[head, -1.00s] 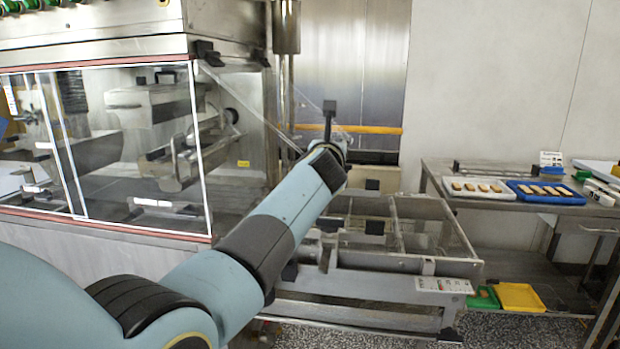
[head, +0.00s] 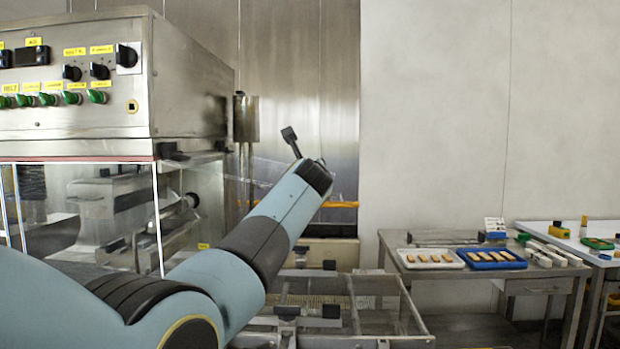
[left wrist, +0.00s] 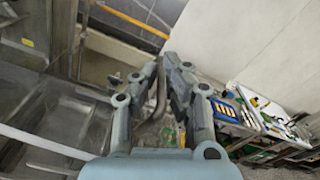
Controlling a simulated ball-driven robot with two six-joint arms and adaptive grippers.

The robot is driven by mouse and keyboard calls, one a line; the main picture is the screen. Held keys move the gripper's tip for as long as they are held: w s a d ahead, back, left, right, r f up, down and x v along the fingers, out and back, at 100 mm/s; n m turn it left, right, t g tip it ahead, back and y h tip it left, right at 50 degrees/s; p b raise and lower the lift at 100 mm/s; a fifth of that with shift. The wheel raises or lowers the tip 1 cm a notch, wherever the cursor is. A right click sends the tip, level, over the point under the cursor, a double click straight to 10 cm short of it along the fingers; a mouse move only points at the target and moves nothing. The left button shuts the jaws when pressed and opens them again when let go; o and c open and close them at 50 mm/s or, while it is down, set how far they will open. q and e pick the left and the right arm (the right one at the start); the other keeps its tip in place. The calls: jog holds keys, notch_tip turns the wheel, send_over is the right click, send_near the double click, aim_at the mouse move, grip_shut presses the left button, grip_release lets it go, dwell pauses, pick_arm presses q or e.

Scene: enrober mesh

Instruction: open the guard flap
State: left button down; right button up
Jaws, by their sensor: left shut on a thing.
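The guard flap (head: 268,172) is a clear, faint panel at the right end of the steel machine. It stands out from the machine, close to level, and my arm hides part of it. My left arm reaches up to it from the lower left in the head view, and its gripper is mostly hidden behind the wrist. In the left wrist view my left gripper (left wrist: 167,68) is closed around a grey curved bar, the flap's handle (left wrist: 157,92). My right gripper is in neither view.
The machine's control box (head: 75,100) overhangs the left side. A metal frame (head: 400,318) lies below my wrist. A steel table (head: 405,285) with a white tray (head: 405,259) and a blue tray (head: 470,260) stands at the right. Open space lies before the wall.

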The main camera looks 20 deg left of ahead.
pick_arm(q)
jog(key=shift+d+r, duration=0.1)
jog(key=shift+r, duration=0.3)
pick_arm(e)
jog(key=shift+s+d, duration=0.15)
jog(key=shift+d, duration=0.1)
pick_arm(q)
jog(key=c, duration=1.4)
grip_release()
jog(key=shift+d+f, duration=0.1)
jog(key=shift+d, duration=0.2)
jog(key=shift+s+a+f, duration=0.1)
jog(key=shift+s+f, duration=0.05)
jog(key=shift+s, duration=0.2)
jog(key=v, duration=0.6)
jog(key=shift+s+d, duration=0.3)
jog(key=shift+s, duration=0.05)
